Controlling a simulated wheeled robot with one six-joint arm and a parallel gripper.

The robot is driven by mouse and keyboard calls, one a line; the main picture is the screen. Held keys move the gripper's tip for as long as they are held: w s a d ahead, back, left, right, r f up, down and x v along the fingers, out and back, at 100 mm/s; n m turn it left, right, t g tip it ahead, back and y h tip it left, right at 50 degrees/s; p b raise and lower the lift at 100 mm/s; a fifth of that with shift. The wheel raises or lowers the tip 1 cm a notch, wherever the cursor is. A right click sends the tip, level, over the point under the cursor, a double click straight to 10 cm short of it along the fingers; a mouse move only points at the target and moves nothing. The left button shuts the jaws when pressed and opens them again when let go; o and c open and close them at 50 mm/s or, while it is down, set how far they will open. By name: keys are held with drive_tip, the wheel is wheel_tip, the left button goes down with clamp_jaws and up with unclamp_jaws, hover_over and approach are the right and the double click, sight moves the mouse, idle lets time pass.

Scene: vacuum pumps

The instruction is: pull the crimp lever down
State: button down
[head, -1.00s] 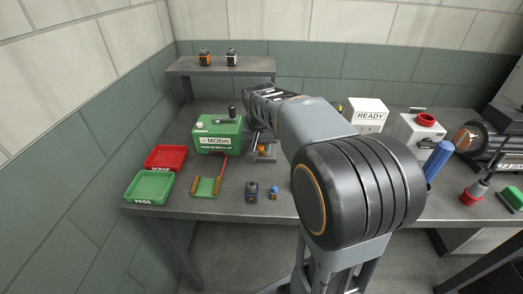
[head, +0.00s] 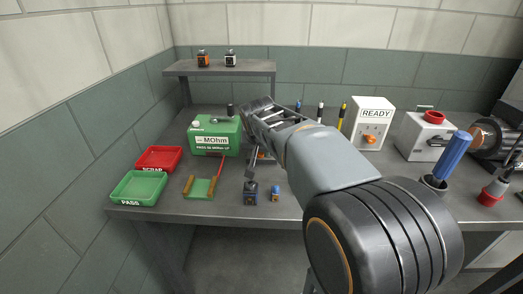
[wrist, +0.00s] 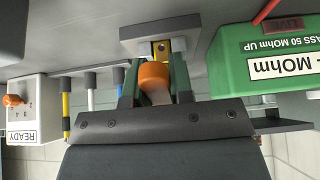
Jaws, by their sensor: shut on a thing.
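In the wrist view, my gripper (wrist: 155,78) is shut on the crimp lever's orange knob (wrist: 154,72), with a finger on each side of it. A pale shaft shows below the knob, partly hidden between the fingers. The grey crimp tool base (wrist: 130,46) with a small brass-coloured part lies just beyond the knob. In the head view, my wrist hides the fingertips and the knob. Only a bit of the crimp tool (head: 256,158) shows below my wrist, right of the green tester.
The green MOhm tester (head: 215,136) stands close left of my gripper. A READY box (head: 371,122) and several upright pens are to the right. A shelf (head: 220,68) is behind. Red (head: 158,159) and green (head: 138,187) trays, and small parts, lie in front.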

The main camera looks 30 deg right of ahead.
drive_tip(key=c, duration=1)
unclamp_jaws()
drive_tip(key=shift+f, duration=0.1)
drive_tip(key=p+v, duration=0.1)
drive_tip(key=v, duration=1.2)
drive_tip(key=shift+s+r+p, duration=0.25)
drive_tip(key=shift+r+p, duration=0.05)
drive_tip(key=shift+p, duration=0.1)
drive_tip(key=shift+w, duration=0.1)
drive_tip(key=s+a+f+n+p, duration=0.1)
drive_tip(key=f, duration=0.1)
drive_tip(key=a+f+n+y+p, duration=0.1)
drive_tip(key=f, duration=0.1)
drive_tip(key=s+a+f+n+p, duration=0.1)
drive_tip(key=f, duration=0.1)
drive_tip(key=shift+s+n+g+y, duration=0.3)
drive_tip(key=shift+s+n, duration=0.05)
drive_tip(key=shift+n, duration=0.05)
drive_tip(key=s+a+f+n+g+y+p, duration=0.1)
drive_tip(key=s+a+n+p, duration=0.1)
drive_tip(key=s+p, duration=0.6)
drive_tip(key=shift+s+a+p, duration=0.25)
drive_tip(key=shift+a+p, duration=0.05)
drive_tip(key=shift+a, duration=0.6)
